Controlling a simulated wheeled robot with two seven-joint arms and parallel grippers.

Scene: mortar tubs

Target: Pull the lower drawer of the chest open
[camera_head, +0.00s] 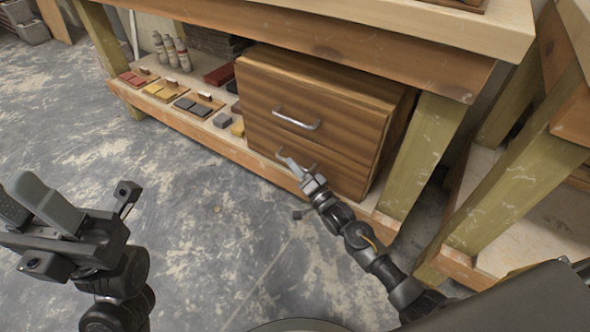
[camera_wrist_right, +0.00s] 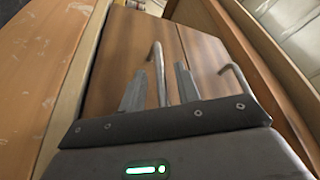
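The wooden chest (camera_head: 330,105) stands on the low shelf under the workbench. It has two drawers, each with a metal bar handle, and both drawer fronts look flush. My right gripper (camera_head: 286,160) is at the front of the lower drawer, partly covering its handle (camera_head: 311,165). In the right wrist view the lower handle (camera_wrist_right: 158,62) runs between the two spread fingers of my right gripper (camera_wrist_right: 162,82), with gaps showing on both sides. The upper handle (camera_wrist_right: 234,82) is to the right there. My left gripper (camera_head: 28,203) is at the lower left, away from the chest, its fingers apart and empty.
Trays with red, yellow and dark blocks (camera_head: 158,89) and several bottles (camera_head: 171,52) sit on the shelf left of the chest. A bench leg (camera_head: 422,150) stands close on the right. The concrete floor (camera_head: 210,190) in front is mostly clear.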

